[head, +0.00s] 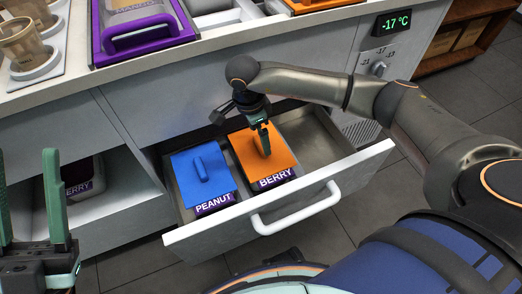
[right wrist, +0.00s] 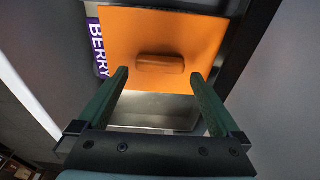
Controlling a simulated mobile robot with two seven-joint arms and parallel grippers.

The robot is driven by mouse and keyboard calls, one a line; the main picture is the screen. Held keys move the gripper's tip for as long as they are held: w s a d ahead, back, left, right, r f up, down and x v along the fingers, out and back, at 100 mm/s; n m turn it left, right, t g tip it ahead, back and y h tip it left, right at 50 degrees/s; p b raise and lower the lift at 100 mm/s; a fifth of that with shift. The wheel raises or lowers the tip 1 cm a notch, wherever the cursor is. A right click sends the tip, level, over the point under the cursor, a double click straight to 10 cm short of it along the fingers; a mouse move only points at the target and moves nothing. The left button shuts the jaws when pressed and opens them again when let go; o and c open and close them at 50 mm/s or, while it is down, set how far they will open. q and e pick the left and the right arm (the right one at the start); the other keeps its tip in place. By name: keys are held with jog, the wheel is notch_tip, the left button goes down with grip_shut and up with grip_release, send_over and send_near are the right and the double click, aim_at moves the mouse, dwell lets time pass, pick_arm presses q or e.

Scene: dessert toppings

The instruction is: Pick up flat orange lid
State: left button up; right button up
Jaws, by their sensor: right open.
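A flat orange lid (head: 281,152) with a raised bar handle lies on a tub labelled BERRY (head: 278,180) in the pulled-out drawer. My right gripper (head: 264,139) is open just above this lid and hides part of it, including its handle in the head view. In the right wrist view the lid (right wrist: 160,30) fills the upper middle. Its handle (right wrist: 160,63) lies between and slightly beyond the open fingertips (right wrist: 158,75), with nothing held. My left gripper (head: 26,155) is open and empty at the lower left, away from the drawer.
A PEANUT tub with a blue lid (head: 189,178) stands left of the orange one. The drawer's right side (head: 325,153) is empty. A white handle (head: 296,210) projects from the drawer front. The counter above holds a purple-lidded bin (head: 135,28) and another orange lid (head: 318,4).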

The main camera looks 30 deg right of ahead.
aim_at(260, 144)
jog(key=f, duration=0.3)
jog(key=shift+d+b, duration=0.2)
jog(key=shift+b, duration=0.1)
jog(key=shift+r, duration=0.1)
jog(key=c, duration=1.1)
jog(key=shift+o, duration=0.2)
